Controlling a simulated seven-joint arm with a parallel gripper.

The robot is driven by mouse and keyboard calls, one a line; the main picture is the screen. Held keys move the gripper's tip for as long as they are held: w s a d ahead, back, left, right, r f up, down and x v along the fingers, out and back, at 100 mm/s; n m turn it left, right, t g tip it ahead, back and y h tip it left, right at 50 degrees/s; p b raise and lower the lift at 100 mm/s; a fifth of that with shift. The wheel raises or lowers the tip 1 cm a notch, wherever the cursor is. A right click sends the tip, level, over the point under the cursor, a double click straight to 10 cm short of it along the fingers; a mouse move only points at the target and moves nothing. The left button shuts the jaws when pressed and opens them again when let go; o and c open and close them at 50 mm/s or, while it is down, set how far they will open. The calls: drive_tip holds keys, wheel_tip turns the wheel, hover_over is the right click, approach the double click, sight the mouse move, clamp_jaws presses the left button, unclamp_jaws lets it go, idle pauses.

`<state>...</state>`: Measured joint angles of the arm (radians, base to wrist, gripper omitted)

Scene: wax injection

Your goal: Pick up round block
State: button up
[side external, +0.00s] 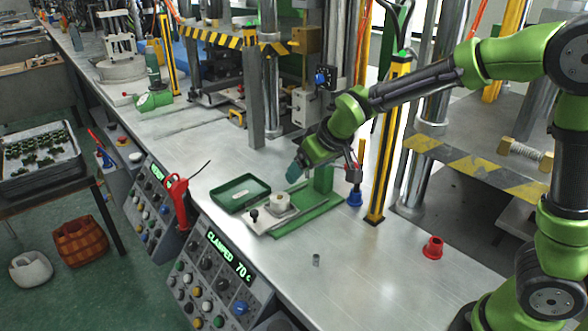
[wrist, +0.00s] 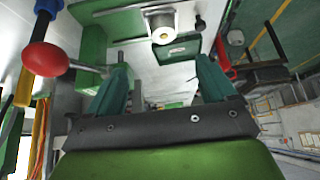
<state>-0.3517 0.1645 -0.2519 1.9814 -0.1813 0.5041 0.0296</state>
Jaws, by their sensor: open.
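A pale round block (side external: 279,201) sits on the metal plate of the green fixture (side external: 310,212). In the wrist view the round block (wrist: 163,27) shows at the top, beyond my fingertips. My gripper (side external: 297,172) is above and behind the fixture, tilted down, apart from the block. In the wrist view my gripper (wrist: 164,75) has its two teal fingers spread wide with nothing between them. A small grey cylinder (side external: 316,260) stands alone on the bench in front of the fixture.
A green tray (side external: 262,199) lies left of the fixture. A lever with a red ball (wrist: 42,58) is close beside my gripper. A yellow-edged post (side external: 385,150) stands right of the fixture. A red cup (side external: 433,248) is on the right, with clear bench in front.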

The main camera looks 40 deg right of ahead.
approach(281, 198)
drive_tip(key=x, duration=0.3)
drive_tip(key=shift+d+f, duration=0.3)
drive_tip(key=shift+f, duration=0.15)
drive_tip(key=shift+w+a+x, duration=0.1)
drive_tip(key=shift+a+x, duration=0.05)
drive_tip(key=shift+x, duration=1.3)
drive_tip(key=shift+w+a+x, duration=0.1)
drive_tip(key=shift+x, duration=1.4)
drive_tip(key=shift+r, duration=0.15)
drive_tip(key=shift+c, duration=0.4)
drive_tip(key=c, duration=1.2)
